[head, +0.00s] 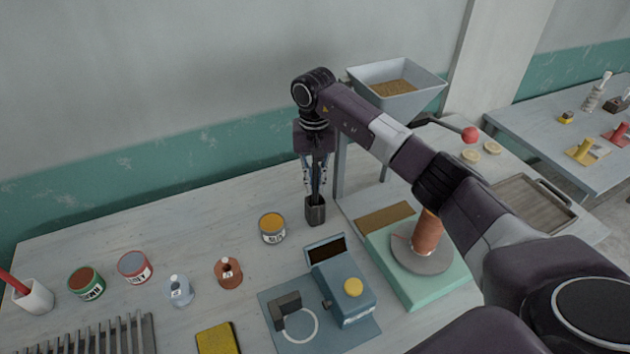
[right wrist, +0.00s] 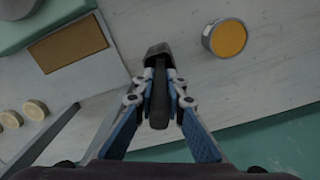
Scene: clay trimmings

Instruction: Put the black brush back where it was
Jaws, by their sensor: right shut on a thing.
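My left gripper is not in view.
An open can of yellow-orange stuff (head: 272,228) stands just left of the cup. A blue device (head: 342,290) and a green-based wheel (head: 425,285) with a clay cylinder stand in front and to the right. A hopper (head: 396,95) stands behind my right arm.

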